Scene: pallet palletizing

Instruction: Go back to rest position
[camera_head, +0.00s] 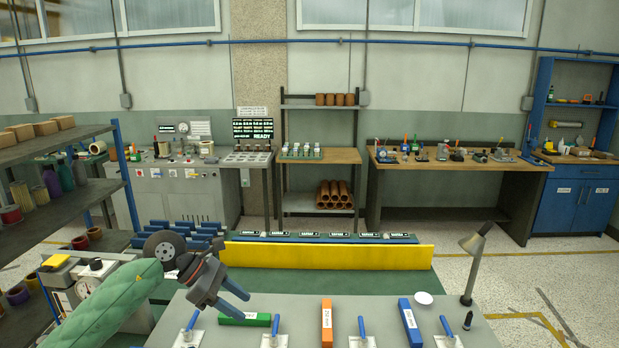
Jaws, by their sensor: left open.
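My left arm comes in from the lower left in a green sleeve, and my left gripper (244,307) hangs over the left part of the grey table (380,303). Its two blue fingers are apart, with nothing seen between them. An orange block (327,322) and a blue block (410,322) lie farther right on the table. My right gripper is not in view.
Several blue-handled fixtures (363,328) stand along the table's front. A yellow barrier (330,256) runs behind it. A grey lamp (472,245) and a small white disc (423,298) are at the right. A shelf rack (60,143) stands at the left. Floor right of the table is open.

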